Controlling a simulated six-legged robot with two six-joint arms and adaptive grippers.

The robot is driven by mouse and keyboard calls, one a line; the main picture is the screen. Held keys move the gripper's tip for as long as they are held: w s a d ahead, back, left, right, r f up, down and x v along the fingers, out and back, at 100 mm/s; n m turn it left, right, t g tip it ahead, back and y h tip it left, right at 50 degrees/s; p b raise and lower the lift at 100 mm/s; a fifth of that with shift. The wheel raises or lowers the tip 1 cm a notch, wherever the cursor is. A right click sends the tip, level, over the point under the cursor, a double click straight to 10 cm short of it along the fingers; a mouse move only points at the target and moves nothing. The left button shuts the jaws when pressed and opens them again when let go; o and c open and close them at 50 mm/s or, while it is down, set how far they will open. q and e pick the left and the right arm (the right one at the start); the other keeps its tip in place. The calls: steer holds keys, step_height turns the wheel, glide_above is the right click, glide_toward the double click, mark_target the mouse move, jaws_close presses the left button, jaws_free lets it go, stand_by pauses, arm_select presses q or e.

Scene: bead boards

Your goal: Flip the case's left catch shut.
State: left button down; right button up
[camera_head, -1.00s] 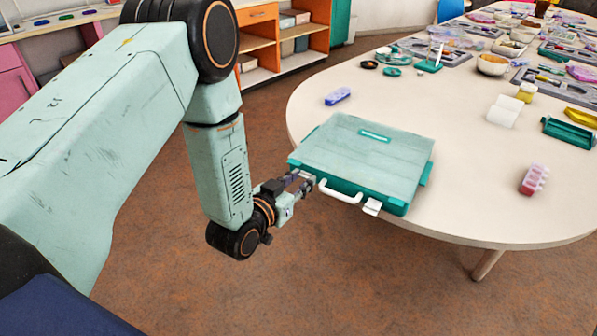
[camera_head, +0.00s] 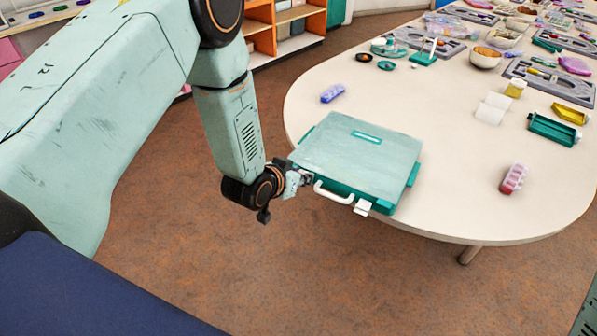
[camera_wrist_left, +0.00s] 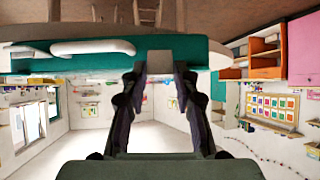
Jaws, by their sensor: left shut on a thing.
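The teal case (camera_head: 350,155) lies with its lid down at the near left edge of the table. Its white handle (camera_head: 333,194) and white right catch (camera_head: 362,207) face me; the right catch sticks outward. My left gripper (camera_head: 305,178) is at the front left of the case, left of the handle. In the left wrist view, the fingers (camera_wrist_left: 157,68) are shut on a small grey block against the teal case front (camera_wrist_left: 190,50), where the left catch sits. The gripper hides most of this catch in the head view. My right gripper is out of view.
A blue bead box (camera_head: 333,93) lies behind the case, and a pink-red one (camera_head: 513,179) lies to its right.

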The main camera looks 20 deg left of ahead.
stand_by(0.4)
arm_select(q)
steer(key=c, duration=1.3)
jaws_free()
steer(key=shift+r, duration=0.1)
steer(key=v, duration=1.2)
